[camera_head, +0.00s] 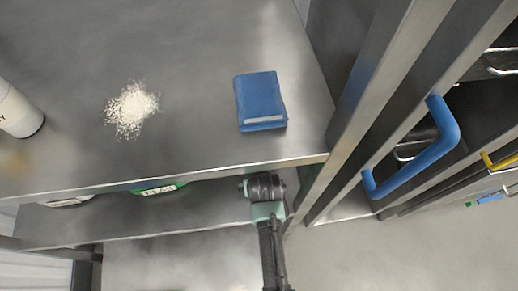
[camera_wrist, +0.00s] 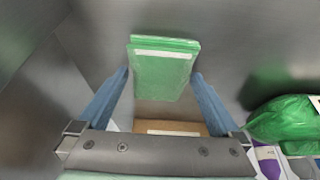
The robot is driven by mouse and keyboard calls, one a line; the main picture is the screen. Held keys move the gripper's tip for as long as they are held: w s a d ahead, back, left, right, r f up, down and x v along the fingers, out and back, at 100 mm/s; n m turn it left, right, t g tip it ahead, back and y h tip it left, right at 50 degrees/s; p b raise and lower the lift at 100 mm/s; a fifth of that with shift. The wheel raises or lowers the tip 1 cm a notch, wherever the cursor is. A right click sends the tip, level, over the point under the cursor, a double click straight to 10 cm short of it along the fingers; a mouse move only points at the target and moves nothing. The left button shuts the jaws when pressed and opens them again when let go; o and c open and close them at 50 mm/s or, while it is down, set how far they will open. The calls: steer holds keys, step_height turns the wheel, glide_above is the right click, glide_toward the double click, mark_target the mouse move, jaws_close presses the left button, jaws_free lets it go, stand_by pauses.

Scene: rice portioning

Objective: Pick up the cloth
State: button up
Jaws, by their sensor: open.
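A folded blue cloth (camera_head: 260,98) with a pale strip along its front edge lies on the steel counter in the head view. In the wrist view, a folded green cloth (camera_wrist: 163,72) with a pale strip lies ahead, between the fingertips of my gripper (camera_wrist: 161,74) in the picture. My gripper is open, with its two blue fingers spread apart. Whether the fingers flank the green cloth or stay short of it, I cannot tell. A brown folded item (camera_wrist: 165,120) with a pale strip shows nearer, between the fingers. In the head view, my fingers are hidden at the counter's front edge.
White grains (camera_head: 131,110) lie heaped on the counter (camera_head: 190,50), with a white bottle (camera_head: 16,112) at left. A lower shelf (camera_head: 215,205) runs beneath. A green bag (camera_wrist: 283,119) lies at right in the wrist view. A steel frame with a blue handle (camera_head: 420,155) stands at right.

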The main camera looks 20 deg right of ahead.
steer(key=shift+f, duration=0.15)
steer(key=c, duration=1.1)
steer(key=r, duration=0.2)
steer(key=a+r+p, duration=0.1)
steer(key=r, duration=0.2)
steer(key=r+p, duration=0.1)
steer(key=r, duration=0.1)
steer(key=shift+a+r, duration=0.35)
steer(key=shift+r, duration=0.05)
steer(key=a, duration=1.8)
steer(key=shift+s+a+f, duration=0.1)
steer(key=shift+a+f, duration=0.05)
steer(key=shift+a, duration=0.05)
steer(key=o, duration=0.8)
steer(key=c, duration=0.6)
